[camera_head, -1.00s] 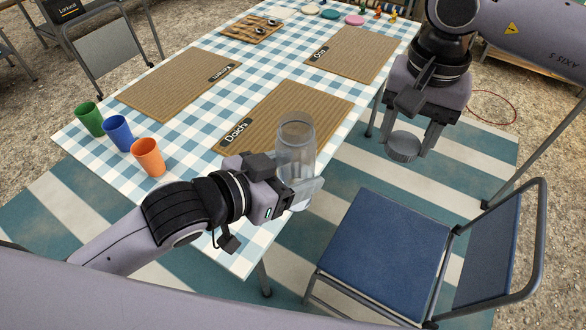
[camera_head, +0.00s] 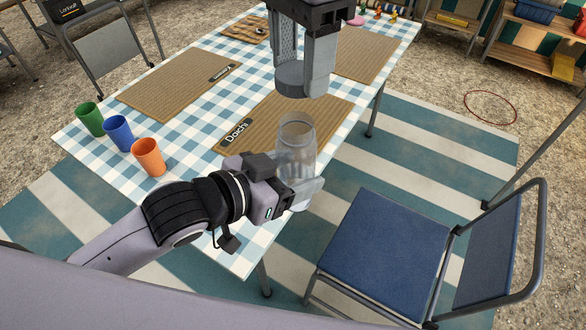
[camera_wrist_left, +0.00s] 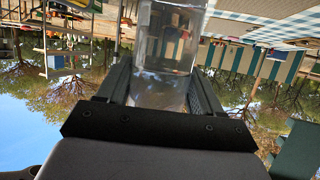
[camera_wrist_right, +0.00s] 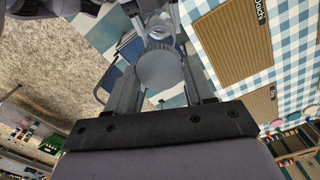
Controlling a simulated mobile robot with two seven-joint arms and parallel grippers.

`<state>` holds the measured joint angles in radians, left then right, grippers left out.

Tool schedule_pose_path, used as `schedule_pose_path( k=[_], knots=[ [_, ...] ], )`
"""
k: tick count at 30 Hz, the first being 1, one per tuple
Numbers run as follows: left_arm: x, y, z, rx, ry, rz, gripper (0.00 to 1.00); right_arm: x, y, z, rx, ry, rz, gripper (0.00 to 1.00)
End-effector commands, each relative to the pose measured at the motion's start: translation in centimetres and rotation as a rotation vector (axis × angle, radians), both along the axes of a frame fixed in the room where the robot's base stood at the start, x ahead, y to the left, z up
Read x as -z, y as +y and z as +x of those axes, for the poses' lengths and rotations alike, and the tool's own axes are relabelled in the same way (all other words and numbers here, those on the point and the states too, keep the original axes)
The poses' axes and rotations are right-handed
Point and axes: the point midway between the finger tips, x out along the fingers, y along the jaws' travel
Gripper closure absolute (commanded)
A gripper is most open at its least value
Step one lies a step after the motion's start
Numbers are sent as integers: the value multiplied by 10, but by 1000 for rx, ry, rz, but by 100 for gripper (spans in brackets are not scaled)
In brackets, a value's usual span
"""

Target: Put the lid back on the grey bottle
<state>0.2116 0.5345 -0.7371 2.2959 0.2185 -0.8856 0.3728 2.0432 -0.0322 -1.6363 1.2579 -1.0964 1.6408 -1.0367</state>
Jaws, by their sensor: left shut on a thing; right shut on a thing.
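The grey bottle (camera_head: 296,140) is see-through and stands upright with its mouth open at the top. My left gripper (camera_head: 300,190) is shut on its lower part at the table's near right corner; the bottle also fills the jaws in the left wrist view (camera_wrist_left: 168,50). The lid (camera_head: 292,80) is a grey ribbed disc. My right gripper (camera_head: 305,85) is shut on it and holds it level above the bottle, with a gap between. In the right wrist view the lid (camera_wrist_right: 160,67) sits between the fingers, with the bottle (camera_wrist_right: 158,25) beyond it.
Green (camera_head: 89,119), blue (camera_head: 118,133) and orange (camera_head: 148,157) cups stand at the table's left edge. Brown placemats (camera_head: 180,85) lie on the checked cloth (camera_head: 200,130). A blue chair (camera_head: 375,240) stands to the right of the bottle.

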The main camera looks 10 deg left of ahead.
Motion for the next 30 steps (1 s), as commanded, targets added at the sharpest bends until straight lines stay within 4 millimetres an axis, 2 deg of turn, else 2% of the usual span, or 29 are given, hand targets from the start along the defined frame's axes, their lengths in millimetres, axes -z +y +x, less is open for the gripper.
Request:
schedule_pose_path(
  k=[5, 16, 30],
  knots=[
    [-1, 0, 0, 0, -2, -2, 89, 6, 0, 0, -1, 1, -1, 75],
    [-1, 0, 0, 0, -2, -2, 89, 37, -1, 0, -2, 1, -1, 75],
    [-1, 0, 0, 0, -2, -2, 89, 40, 1, -1, -3, 2, -1, 75]
  ],
)
